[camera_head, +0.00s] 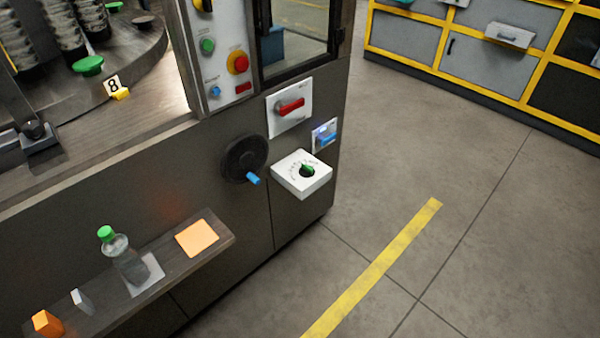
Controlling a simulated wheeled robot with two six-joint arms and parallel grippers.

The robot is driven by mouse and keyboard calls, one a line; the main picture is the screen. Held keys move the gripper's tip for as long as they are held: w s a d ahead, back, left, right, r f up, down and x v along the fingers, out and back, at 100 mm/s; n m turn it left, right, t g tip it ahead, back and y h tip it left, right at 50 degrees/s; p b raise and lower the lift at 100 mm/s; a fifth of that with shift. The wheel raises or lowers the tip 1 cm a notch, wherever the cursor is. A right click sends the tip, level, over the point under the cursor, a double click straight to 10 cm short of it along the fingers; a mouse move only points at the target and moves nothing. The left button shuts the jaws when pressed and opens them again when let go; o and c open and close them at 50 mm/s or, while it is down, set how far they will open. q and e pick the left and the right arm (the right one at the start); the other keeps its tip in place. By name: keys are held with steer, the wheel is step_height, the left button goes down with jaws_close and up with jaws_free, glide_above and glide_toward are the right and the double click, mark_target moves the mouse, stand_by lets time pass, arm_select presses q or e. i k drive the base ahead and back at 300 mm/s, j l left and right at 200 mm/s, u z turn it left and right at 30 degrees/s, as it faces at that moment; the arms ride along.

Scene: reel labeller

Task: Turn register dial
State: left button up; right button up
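The white plate of this dial box (300,187) faces partly upward. To its left is a black handwheel (243,158) with a blue handle (253,178). Which of these the task calls the register dial is not labelled legibly. Neither of my grippers shows in this view.
A red rotary switch (291,106) and a blue-lit box (325,135) sit above the dial. A shelf (215,243) juts out at lower left with a green-capped bottle (124,258), an orange pad (197,238) and small blocks. Floor to the right is clear, with a yellow line (380,263).

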mark_target(306, 171)
steer(key=i+l+u, duration=0.2)
steer(key=i+l, duration=0.7)
